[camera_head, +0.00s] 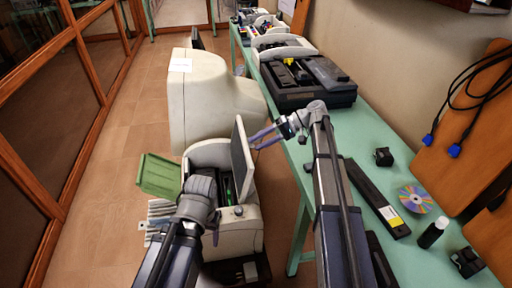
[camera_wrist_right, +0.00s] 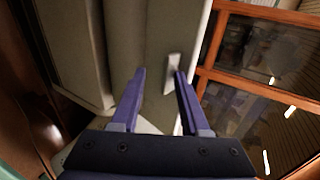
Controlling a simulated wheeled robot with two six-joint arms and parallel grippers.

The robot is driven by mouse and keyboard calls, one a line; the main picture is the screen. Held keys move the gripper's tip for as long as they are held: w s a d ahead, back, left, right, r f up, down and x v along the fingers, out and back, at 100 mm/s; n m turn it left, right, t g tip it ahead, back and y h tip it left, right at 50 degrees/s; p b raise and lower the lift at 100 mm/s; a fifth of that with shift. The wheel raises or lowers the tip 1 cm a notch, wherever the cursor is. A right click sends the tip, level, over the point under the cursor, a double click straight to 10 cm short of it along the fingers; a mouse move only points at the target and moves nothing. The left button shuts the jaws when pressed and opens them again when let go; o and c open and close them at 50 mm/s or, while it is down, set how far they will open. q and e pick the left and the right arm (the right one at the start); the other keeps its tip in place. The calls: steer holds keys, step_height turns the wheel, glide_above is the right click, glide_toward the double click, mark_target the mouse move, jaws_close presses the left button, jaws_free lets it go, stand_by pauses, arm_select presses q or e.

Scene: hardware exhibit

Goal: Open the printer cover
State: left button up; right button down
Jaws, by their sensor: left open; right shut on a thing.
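The printer (camera_head: 240,232) is a beige machine standing low on the floor side, left of the green table. Its grey cover (camera_head: 241,160) stands raised, nearly upright, with the dark inside of the printer showing. My right gripper (camera_head: 265,138) reaches left from the table side and is shut on the cover near its edge. In the right wrist view, the blue fingers of the right gripper (camera_wrist_right: 158,92) sit either side of the pale cover panel, near a small light tab (camera_wrist_right: 172,74). My left gripper (camera_head: 214,236) is open at the printer's front, mostly hidden by its own wrist.
A green tray (camera_head: 159,175) sticks out left of the printer. A large beige machine (camera_head: 208,105) stands behind it. The green table (camera_head: 375,142) holds a black printer (camera_head: 308,82), a dark bar (camera_head: 376,198), a disc (camera_head: 415,199) and a bottle (camera_head: 433,232). Tiled floor is free at left.

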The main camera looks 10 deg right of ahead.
arm_select(q)
steer(key=shift+d+f+b, duration=0.15)
steer(key=shift+f+b, duration=0.25)
steer(key=shift+f, duration=0.45)
arm_select(e)
steer(key=shift+s+d+f, duration=0.1)
steer(key=shift+s+f, duration=0.15)
steer(key=shift+f, duration=0.25)
steer(key=shift+s+d+f, duration=0.1)
steer(key=shift+s+f, duration=0.1)
steer(key=shift+f, duration=0.3)
steer(key=c, duration=0.9)
jaws_free()
steer(key=shift+w+a, duration=0.1)
steer(key=shift+o, duration=0.5)
steer(key=shift+w+a, duration=0.1)
arm_select(q)
steer(key=shift+w, duration=0.1)
arm_select(e)
steer(key=shift+c, duration=0.5)
steer(key=shift+d+r, duration=0.1)
steer(key=shift+d, duration=0.1)
